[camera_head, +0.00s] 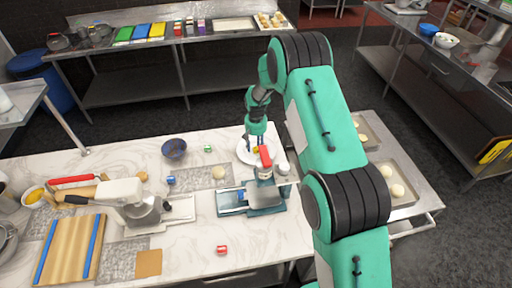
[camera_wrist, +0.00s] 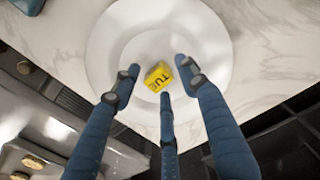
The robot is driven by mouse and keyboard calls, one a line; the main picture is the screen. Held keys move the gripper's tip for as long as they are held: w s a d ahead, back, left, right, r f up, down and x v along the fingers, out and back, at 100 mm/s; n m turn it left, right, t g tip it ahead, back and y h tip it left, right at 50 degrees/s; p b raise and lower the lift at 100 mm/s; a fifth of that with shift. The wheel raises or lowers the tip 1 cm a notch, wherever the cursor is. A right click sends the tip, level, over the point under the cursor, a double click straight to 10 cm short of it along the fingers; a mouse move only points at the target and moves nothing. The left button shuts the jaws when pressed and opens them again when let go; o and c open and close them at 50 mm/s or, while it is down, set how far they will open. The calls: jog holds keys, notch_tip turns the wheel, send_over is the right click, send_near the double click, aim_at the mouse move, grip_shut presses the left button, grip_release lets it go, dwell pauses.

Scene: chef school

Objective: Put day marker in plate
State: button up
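A yellow day marker (camera_wrist: 158,76) with "TUE" on its face shows over the white plate (camera_wrist: 110,45) in the wrist view, and seems to lie on it. The plate (camera_head: 243,155) is on the marble counter in the head view, with the yellow marker (camera_head: 256,149) small on it. My three-fingered gripper (camera_wrist: 158,78) points down over the plate. Its fingers are spread around the marker, with gaps between fingertips and marker. In the head view my gripper (camera_head: 250,139) is just above the plate.
A green marker (camera_head: 208,149), a blue marker (camera_head: 170,180) and a red marker (camera_head: 222,250) lie on the counter. A scale-like machine (camera_head: 263,193) stands close in front of the plate. A stand mixer (camera_head: 125,193), dark bowl (camera_head: 174,148) and cutting board (camera_head: 68,250) are further left.

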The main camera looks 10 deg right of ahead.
aim_at(256, 148)
notch_tip(256, 148, up, 12)
jog(key=shift+r, duration=0.15)
dwell(0.8)
jog(key=shift+r, duration=0.1)
dwell(0.6)
